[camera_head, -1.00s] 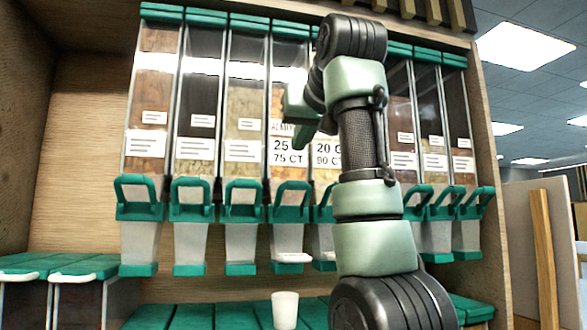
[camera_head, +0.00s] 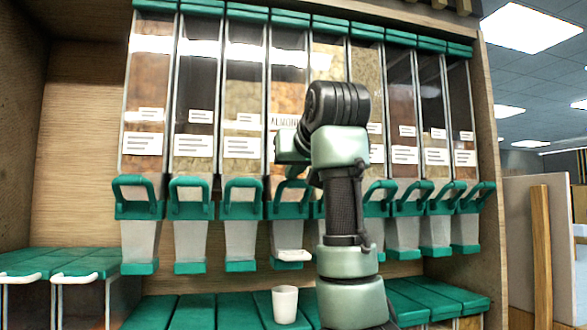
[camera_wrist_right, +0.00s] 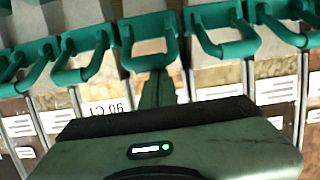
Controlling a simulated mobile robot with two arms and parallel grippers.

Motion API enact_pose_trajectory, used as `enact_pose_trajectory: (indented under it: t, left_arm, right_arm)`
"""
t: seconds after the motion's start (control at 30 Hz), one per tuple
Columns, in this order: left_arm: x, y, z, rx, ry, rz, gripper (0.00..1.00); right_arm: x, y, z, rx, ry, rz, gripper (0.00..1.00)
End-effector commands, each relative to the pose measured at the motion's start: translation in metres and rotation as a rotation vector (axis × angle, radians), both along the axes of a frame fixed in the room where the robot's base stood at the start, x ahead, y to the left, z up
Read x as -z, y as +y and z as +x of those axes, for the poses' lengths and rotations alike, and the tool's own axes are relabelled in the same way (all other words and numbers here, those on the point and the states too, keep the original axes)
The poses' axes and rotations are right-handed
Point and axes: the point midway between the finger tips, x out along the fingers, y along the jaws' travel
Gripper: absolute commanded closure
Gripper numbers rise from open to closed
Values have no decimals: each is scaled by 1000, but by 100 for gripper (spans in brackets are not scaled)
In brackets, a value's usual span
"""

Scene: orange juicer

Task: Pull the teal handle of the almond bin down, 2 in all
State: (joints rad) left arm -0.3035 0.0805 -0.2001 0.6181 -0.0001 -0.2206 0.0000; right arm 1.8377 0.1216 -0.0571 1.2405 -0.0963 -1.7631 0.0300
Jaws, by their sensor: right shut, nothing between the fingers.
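The almond bin (camera_head: 285,85) is a clear dispenser in the row, its label partly covered by my right gripper. Its teal handle (camera_head: 290,208) is a loop standing up at the front. My right gripper (camera_head: 289,172) is shut and empty, just above this handle; the arm partly hides it in the head view. In the right wrist view, which looks upside down, my narrow closed fingers (camera_wrist_right: 158,88) lie against or very near the middle teal handle (camera_wrist_right: 149,58); I cannot tell if they touch. My left gripper is in neither view.
A white cup (camera_head: 285,304) stands on the teal-topped shelf (camera_head: 190,312) below the almond bin. Neighbouring handles (camera_head: 243,210) are close on both sides. A wooden side panel (camera_head: 488,130) bounds the row on the right.

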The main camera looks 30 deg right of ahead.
Motion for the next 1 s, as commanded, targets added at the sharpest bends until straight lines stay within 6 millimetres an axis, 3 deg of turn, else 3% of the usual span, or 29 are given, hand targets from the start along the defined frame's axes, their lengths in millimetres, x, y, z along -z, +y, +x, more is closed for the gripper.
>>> enact_pose_trajectory:
  t: [0.33,0.53,1.0]
  left_arm:
    - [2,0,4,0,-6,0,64]
    - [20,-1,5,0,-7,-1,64]
    - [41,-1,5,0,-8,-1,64]
  right_arm:
    - [1,0,0,0,-7,-2,100]
    - [8,1,-3,0,-71,-17,100]
    - [11,2,-6,0,-183,-44,100]
